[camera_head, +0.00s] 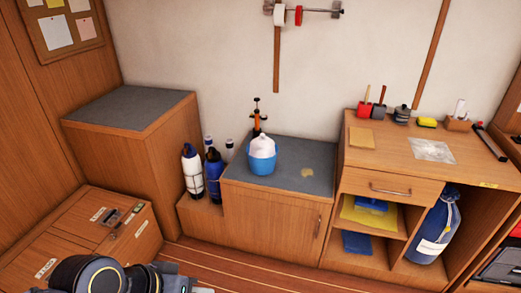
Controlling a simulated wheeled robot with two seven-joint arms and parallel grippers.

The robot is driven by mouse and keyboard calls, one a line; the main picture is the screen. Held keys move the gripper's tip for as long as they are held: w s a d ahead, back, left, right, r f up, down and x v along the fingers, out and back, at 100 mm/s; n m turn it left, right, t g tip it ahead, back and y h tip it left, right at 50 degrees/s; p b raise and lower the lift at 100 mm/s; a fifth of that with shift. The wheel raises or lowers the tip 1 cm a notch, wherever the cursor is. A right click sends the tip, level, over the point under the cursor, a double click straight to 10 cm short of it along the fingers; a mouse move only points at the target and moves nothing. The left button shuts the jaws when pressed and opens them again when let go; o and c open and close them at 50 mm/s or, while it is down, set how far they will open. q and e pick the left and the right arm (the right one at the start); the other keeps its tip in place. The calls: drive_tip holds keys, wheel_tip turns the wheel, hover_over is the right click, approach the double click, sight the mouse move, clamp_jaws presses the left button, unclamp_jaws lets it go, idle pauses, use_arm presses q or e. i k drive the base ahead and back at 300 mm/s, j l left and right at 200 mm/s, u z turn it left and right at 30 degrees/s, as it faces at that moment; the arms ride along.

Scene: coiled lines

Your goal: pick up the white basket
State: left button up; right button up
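I cannot make out a white basket in the head view. The nearest match is a blue tub (262,164) with a white, rounded content (263,145) showing above its rim. It stands on the grey top of a low wooden cabinet (315,177) against the wall. Part of my own arm (95,275) shows at the bottom left edge, well in front of the cabinet. Neither gripper's fingers are in view.
Several bottles (192,170) stand left of the low cabinet. A taller cabinet (120,108) and a wooden chest (75,240) are at left. A desk (400,155) with small items stands at right. The plank floor (240,268) in front is clear.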

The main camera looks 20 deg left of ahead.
sight(262, 147)
drive_tip(key=u, duration=0.65)
drive_tip(key=i+l+u, duration=0.1)
drive_tip(key=i+u, duration=0.3)
drive_tip(key=i+l+u, duration=0.15)
drive_tip(key=u, duration=0.25)
drive_tip(key=i+l+u, duration=0.25)
drive_tip(key=u, duration=0.15)
drive_tip(key=i+l, duration=0.25)
drive_tip(key=i+l+u, duration=0.1)
drive_tip(key=l, duration=0.35)
drive_tip(key=i+l+u, duration=0.1)
drive_tip(key=i+l, duration=0.4)
drive_tip(key=l, duration=0.3)
